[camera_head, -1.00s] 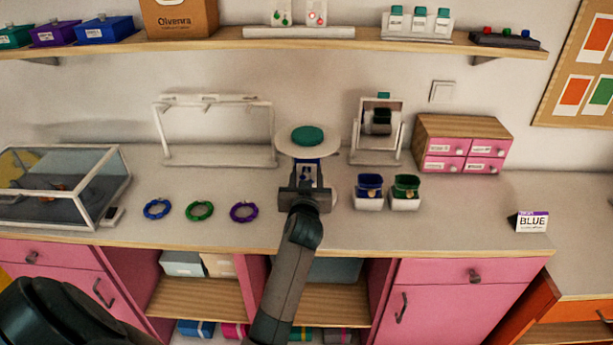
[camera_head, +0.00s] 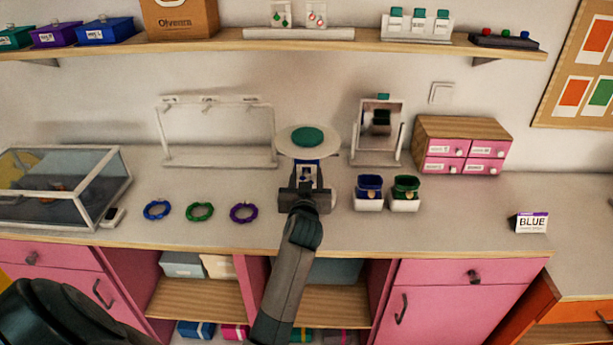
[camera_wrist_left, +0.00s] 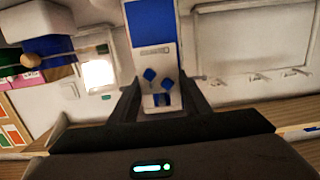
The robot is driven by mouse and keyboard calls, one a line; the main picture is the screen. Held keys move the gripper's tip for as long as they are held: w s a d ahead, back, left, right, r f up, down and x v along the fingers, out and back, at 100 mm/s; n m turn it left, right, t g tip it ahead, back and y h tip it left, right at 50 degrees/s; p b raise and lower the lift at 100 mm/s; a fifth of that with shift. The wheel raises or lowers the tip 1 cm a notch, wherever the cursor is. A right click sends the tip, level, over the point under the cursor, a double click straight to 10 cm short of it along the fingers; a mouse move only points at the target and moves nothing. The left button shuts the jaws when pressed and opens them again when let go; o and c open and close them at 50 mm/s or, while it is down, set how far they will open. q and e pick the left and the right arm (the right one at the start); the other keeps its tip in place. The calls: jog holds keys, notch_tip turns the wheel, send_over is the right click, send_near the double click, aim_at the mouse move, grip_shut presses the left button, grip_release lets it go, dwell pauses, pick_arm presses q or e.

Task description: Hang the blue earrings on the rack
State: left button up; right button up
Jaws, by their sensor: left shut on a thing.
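The blue earrings are two small blue pieces on a white card with a blue top (camera_wrist_left: 156,75). My left gripper (camera_head: 305,182) is shut on this card, which stands between the fingers in the left wrist view. In the head view the card (camera_head: 306,172) is small and partly hidden by the fingers. The gripper is above the counter, in front of a round white stand with a teal top (camera_head: 307,137). The white rack (camera_head: 218,158) stands to its left, apart from it, with small hooks along its top bar. My right gripper is not in view.
Blue (camera_head: 157,209), green (camera_head: 199,211) and purple (camera_head: 244,212) bracelets lie before the rack. A glass case (camera_head: 62,172) is at left. Two watch stands (camera_head: 369,203), a mirror (camera_head: 380,123) and pink drawers (camera_head: 462,148) are at right. A shelf (camera_head: 210,44) runs above.

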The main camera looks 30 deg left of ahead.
pick_arm(q)
jog(key=shift+w+a, duration=0.1)
jog(key=shift+a, duration=0.15)
dwell(0.4)
jog(key=o, duration=1.3)
jog(key=shift+c, duration=1.2)
